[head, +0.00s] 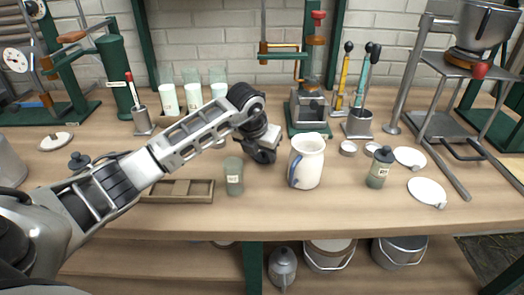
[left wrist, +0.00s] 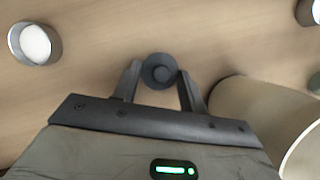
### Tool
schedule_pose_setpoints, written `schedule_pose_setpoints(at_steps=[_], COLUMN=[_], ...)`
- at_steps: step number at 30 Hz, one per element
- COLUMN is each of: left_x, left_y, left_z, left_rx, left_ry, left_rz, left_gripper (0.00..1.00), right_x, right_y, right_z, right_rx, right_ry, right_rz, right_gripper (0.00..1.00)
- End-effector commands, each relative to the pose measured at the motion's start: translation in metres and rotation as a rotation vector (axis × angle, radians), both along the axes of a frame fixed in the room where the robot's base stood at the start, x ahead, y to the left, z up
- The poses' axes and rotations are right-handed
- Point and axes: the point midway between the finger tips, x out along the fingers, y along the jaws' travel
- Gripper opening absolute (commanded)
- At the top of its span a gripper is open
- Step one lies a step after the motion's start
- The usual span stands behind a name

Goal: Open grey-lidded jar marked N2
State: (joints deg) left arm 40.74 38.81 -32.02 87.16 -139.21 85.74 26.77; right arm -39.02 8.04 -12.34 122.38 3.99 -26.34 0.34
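A grey-green jar (head: 233,177) with a small pale label stands on the bench, with no lid visible on it. The label is too small to read surely. My left gripper (head: 262,152) is just behind and right of this jar, above the bench. In the left wrist view a round dark grey lid with a knob (left wrist: 160,72) sits between the two fingertips (left wrist: 160,80), which close against its sides. Another labelled jar (head: 378,170) with a grey lid stands at the right. My right gripper is out of view.
A white pitcher (head: 306,163) stands close right of my gripper; it also shows in the left wrist view (left wrist: 262,115). A wooden tray (head: 178,196) lies left of the jar. White plates (head: 427,191) lie at the right. A green press (head: 308,112) stands behind.

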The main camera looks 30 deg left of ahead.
Motion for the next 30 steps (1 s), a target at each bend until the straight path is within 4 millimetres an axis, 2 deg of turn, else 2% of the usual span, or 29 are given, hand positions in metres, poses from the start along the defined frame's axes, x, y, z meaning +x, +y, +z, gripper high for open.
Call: schedule_pose_setpoints(at_steps=[1, 2, 10, 14, 17, 24, 30], left_x=[0.000, 0.000, 0.000, -0.002, -0.007, -0.027, -0.040], left_y=[0.000, 0.000, 0.000, 0.000, 0.000, -0.001, -0.003], left_z=[0.000, 0.000, 0.001, 0.009, 0.023, 0.072, 0.101], left_rx=[0.000, 0.000, 0.000, 0.000, 0.001, 0.001, 0.000], left_ry=[0.000, 0.000, 0.000, -0.003, -0.006, -0.007, -0.003], left_rz=[0.000, 0.000, 0.000, 0.000, 0.000, 0.000, 0.000], left_gripper=[0.55, 0.63, 0.63, 0.63, 0.63, 0.63, 0.63], right_x=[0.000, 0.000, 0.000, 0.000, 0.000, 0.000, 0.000], right_y=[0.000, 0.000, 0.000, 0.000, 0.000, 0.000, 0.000], right_z=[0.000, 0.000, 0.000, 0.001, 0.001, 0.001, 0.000], right_rx=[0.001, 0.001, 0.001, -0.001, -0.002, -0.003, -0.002], right_ry=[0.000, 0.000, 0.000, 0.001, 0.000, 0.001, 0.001], right_rz=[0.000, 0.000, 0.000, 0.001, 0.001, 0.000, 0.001], right_gripper=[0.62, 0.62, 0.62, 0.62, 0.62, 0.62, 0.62])
